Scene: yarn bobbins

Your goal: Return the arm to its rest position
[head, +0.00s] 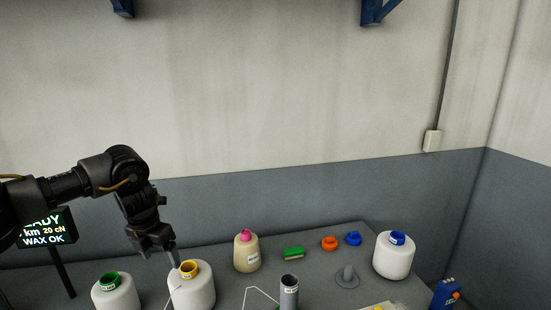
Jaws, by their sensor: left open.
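My left arm comes in from the left and bends downward at its elbow. My left gripper (160,254) points down and is open, just above and to the left of the white bobbin with a yellow top (192,292). One fingertip is close to the yellow ring; I cannot tell whether it touches. I see nothing held between the fingers. My right gripper does not show.
A white bobbin with a green top (115,295), a beige bobbin with a pink top (247,255) and a white bobbin with a blue top (394,258) stand on the grey table (320,265). A grey cylinder (289,292) and a display (48,230) are also near.

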